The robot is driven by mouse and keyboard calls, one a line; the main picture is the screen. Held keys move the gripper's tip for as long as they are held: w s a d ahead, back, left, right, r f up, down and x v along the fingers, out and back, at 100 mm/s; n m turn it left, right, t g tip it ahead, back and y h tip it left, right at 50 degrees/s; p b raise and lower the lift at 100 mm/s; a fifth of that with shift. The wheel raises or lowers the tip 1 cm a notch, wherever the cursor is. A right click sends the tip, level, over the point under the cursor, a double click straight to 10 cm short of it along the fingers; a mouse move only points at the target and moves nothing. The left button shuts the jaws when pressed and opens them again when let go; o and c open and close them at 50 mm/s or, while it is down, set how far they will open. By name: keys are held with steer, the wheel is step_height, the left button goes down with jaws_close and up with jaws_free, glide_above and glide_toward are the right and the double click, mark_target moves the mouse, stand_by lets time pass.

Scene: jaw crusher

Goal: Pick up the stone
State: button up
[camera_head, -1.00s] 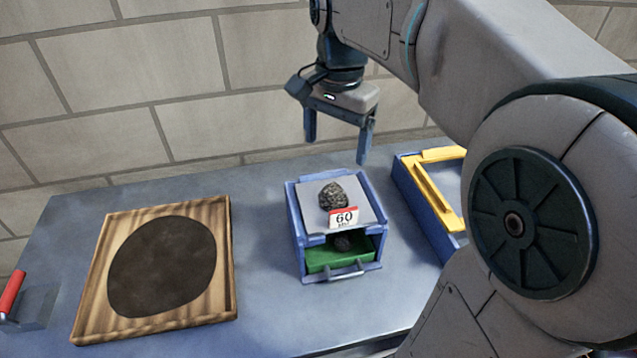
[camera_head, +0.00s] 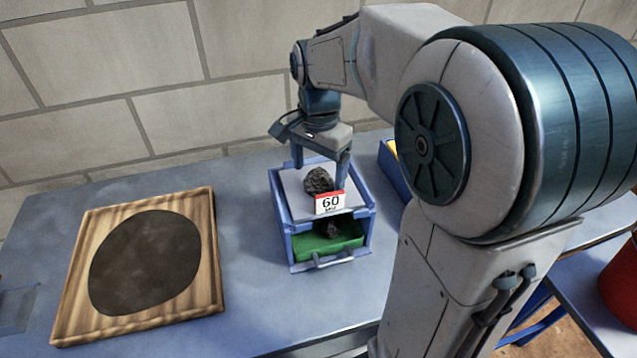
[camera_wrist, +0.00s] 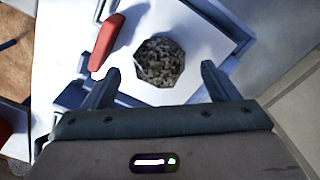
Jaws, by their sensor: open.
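A dark grey, rough stone (camera_head: 319,181) lies on the white top plate of a small blue crusher box (camera_head: 281,215). My gripper (camera_head: 320,172) is above the box, its fingers pointing down just behind and beside the stone in the head view. In the wrist view the stone (camera_wrist: 160,61) shows whole, ahead of and between the two open fingertips (camera_wrist: 160,72). The fingers do not grip it. A sign reading 60 (camera_head: 329,202) stands at the front edge of the box. A second dark stone (camera_head: 328,229) sits in the green drawer (camera_head: 349,240) below.
A wooden tray (camera_head: 209,255) with a dark round patch lies to the left on the blue-grey table (camera_head: 250,315). A blue and yellow frame (camera_head: 388,158) stands at the right, partly hidden by my arm. A red container (camera_head: 622,285) is at the far right.

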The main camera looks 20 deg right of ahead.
step_height(320, 180, down, 2)
steer(key=shift+f, duration=0.1)
steer(key=c, duration=1.4)
